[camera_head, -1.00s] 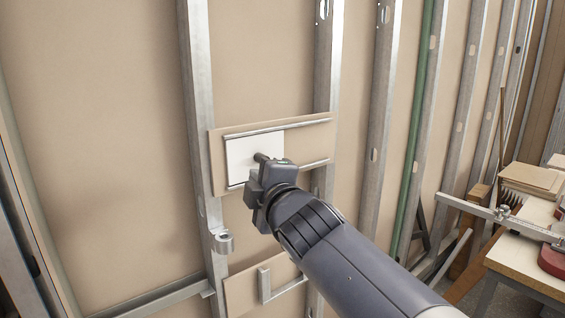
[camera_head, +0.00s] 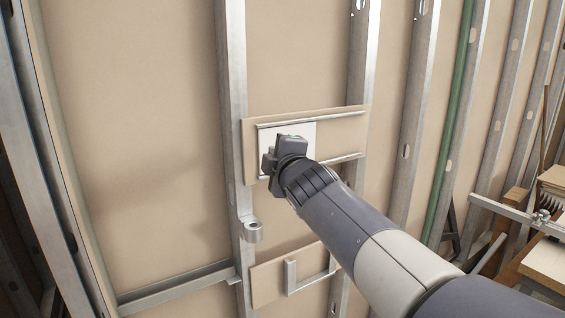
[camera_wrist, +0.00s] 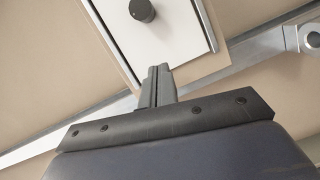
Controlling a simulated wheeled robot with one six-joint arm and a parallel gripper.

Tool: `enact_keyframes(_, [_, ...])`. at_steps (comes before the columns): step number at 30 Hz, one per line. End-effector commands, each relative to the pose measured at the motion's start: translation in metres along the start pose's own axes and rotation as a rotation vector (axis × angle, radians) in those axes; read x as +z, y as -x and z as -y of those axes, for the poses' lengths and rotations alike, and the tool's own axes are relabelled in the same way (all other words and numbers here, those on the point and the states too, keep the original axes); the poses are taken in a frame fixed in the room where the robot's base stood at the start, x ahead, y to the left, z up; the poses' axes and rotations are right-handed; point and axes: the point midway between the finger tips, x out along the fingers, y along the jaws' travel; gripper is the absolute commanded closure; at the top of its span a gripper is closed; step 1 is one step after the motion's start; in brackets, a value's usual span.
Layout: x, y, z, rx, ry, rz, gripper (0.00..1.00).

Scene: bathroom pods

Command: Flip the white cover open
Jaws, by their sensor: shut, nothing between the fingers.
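The white cover (camera_head: 307,132) is a flat panel at the left end of two metal rails on a beige board. My gripper (camera_head: 270,161) is in front of its lower left part and hides its knob in the head view. In the wrist view the white cover (camera_wrist: 172,36) carries a round dark knob (camera_wrist: 142,10) at the top of the picture. My gripper (camera_wrist: 160,70) is shut and empty, its fingertips near the cover's edge and apart from the knob. I cannot tell whether the fingertips touch the panel.
The beige board (camera_head: 340,131) is bare between the rails right of the cover. A workbench (camera_head: 548,262) stands far right.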

Motion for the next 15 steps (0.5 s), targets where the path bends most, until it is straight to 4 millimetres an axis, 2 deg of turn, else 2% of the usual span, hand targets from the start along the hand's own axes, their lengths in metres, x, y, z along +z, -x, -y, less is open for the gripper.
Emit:
enact_keyframes(1, [0.000, -0.010, 0.001, -0.002, 0.000, 0.001, 1.00])
enact_keyframes(3, [0.006, -0.011, -0.006, -0.002, 0.000, 0.004, 1.00])
enact_keyframes(15, [0.036, -0.017, -0.002, -0.001, 0.001, 0.003, 1.00])
